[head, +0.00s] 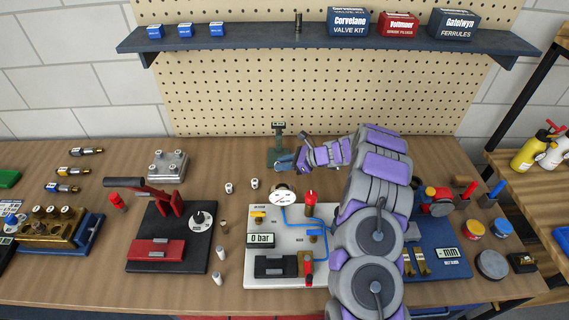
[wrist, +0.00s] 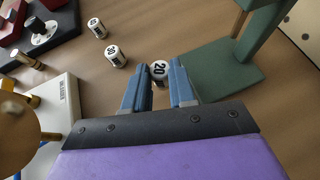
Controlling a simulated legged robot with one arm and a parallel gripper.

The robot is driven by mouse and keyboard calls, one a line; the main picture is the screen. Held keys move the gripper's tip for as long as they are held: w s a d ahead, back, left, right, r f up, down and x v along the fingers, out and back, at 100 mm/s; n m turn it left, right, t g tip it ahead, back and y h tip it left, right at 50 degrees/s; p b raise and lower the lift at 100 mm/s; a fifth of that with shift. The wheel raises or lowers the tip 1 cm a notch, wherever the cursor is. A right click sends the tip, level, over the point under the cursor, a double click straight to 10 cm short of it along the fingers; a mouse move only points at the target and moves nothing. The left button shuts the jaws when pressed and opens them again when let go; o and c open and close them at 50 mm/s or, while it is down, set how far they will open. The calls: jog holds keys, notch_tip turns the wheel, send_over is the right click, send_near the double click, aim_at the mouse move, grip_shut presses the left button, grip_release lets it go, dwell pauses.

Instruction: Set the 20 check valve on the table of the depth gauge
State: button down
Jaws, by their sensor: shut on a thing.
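My gripper (wrist: 160,78) is shut on a small white check valve (wrist: 159,70) marked 20, held between the blue fingertips. In the head view my gripper (head: 284,163) is at the foot of a green stand, which I take for the depth gauge (head: 278,132). In the wrist view the depth gauge (wrist: 222,68) stands just right of the held valve, with its flat green base apart from the fingers. Whether the valve touches the bench is unclear. The held valve cannot be made out in the head view.
Two similar white valves (wrist: 95,28) (wrist: 116,57) stand on the bench left of my gripper. A white pressure panel (head: 262,225) and a black press plate (head: 170,235) lie nearer. A metal block (head: 168,165) is at the left.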

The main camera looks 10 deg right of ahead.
jog(key=shift+w+d+f+p, duration=0.2)
jog(key=shift+w+f+p, duration=0.1)
jog(key=shift+w, duration=0.3)
jog(key=shift+w+d+f+p, duration=0.1)
jog(key=shift+w+d+p, duration=0.45)
jog(key=shift+w, duration=0.3)
jog(key=shift+w+f+p, duration=0.1)
jog(key=shift+w+p, duration=0.6)
jog(key=shift+w, duration=0.8)
jog(key=shift+w+d, duration=0.2)
jog(key=shift+w, duration=0.4)
jog(key=shift+w+d, duration=0.2)
jog(key=shift+w, duration=0.4)
jog(key=c, duration=0.8)
grip_release()
jog(key=shift+c, duration=0.2)
